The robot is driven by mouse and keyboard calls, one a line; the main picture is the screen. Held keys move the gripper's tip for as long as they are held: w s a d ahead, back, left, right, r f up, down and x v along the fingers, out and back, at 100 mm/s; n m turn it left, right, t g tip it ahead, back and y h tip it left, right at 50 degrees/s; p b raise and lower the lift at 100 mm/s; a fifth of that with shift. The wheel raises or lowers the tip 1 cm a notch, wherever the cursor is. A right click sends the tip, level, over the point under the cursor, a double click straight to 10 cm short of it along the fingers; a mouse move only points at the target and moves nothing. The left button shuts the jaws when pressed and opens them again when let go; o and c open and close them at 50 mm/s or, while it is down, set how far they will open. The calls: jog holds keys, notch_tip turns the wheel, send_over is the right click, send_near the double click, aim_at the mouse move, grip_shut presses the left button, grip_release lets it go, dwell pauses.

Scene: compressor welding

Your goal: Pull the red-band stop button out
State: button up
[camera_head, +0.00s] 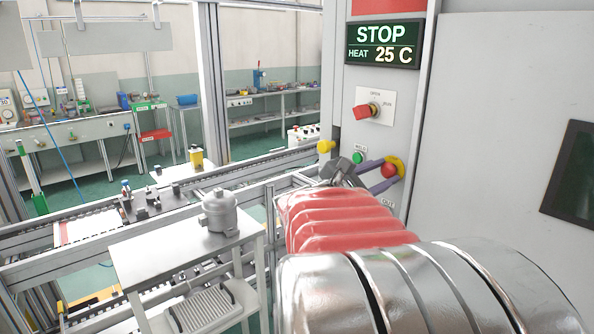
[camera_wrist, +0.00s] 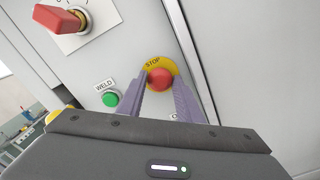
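The stop button is a red mushroom head (camera_head: 389,170) on a yellow collar marked STOP, low on the grey cabinet panel. In the wrist view, the red head (camera_wrist: 160,79) sits straight ahead between my fingertips. My gripper (camera_head: 382,174) has two purple fingers reaching to the panel, one on each side of the red head. In the wrist view, the fingers of my gripper (camera_wrist: 161,82) are apart, with their tips close against the button's left and right edges. I cannot tell whether they press on it.
A green WELD button (camera_head: 358,158) and a yellow knob (camera_head: 326,147) lie left of it. A red rotary switch (camera_head: 367,111) is above, under a display (camera_head: 383,44) reading STOP, HEAT 25 C. A compressor (camera_head: 219,212) stands on a stand (camera_head: 150,262) at left.

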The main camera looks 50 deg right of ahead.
grip_shut()
jog(key=shift+w+a, duration=0.1)
jog(key=shift+a, duration=0.6)
jog(key=shift+f, duration=0.1)
jog(key=o, duration=0.5)
grip_release()
jog(key=shift+a, duration=0.15)
jog(key=w+a, duration=0.2)
jog(key=a, duration=1.1)
jog(key=shift+a, duration=0.2)
jog(key=shift+w, duration=0.1)
